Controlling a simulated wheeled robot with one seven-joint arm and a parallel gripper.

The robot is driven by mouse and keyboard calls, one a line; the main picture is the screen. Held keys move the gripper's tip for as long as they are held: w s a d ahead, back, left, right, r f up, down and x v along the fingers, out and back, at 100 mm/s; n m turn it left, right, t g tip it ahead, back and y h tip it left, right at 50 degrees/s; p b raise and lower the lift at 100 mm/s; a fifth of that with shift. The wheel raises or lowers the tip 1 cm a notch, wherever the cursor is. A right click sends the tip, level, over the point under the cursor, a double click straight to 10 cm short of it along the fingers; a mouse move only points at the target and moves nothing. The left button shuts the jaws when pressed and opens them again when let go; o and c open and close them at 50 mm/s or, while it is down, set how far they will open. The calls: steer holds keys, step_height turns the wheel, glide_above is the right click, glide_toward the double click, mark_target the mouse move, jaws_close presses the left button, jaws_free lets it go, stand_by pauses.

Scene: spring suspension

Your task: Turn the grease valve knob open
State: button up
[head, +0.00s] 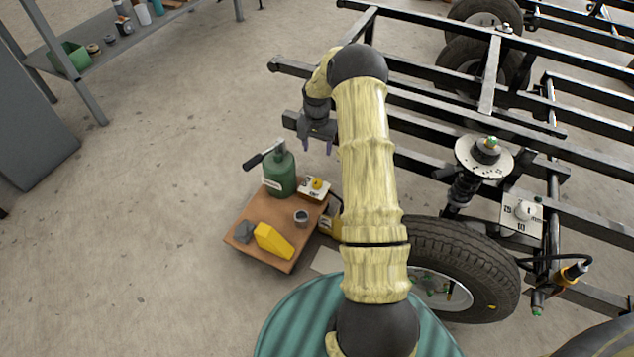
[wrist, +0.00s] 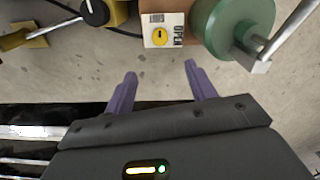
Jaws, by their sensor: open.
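The grease valve knob (head: 317,184) is a small yellow round knob on a white plate, on the brown board beside the green grease pump. In the wrist view the knob (wrist: 160,35) shows a short dark mark. The word OPEN is printed sideways on the plate to its right. My gripper (head: 318,148) hangs above and beyond the board, fingers pointing down. In the wrist view its purple fingers (wrist: 160,72) are apart and empty, with the knob ahead of them, between their lines. The fingers do not touch the plate.
The green pump (head: 279,172) with its lever stands left of the plate in the head view. A yellow wedge (head: 273,241) and grey cup (head: 301,217) share the board (head: 240,238). A black frame and tire (head: 465,260) lie right.

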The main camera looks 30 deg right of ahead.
mark_target(317, 181)
step_height(317, 181, down, 18)
steer(key=b, duration=0.9)
steer(key=shift+r, duration=0.25)
steer(key=c, duration=1)
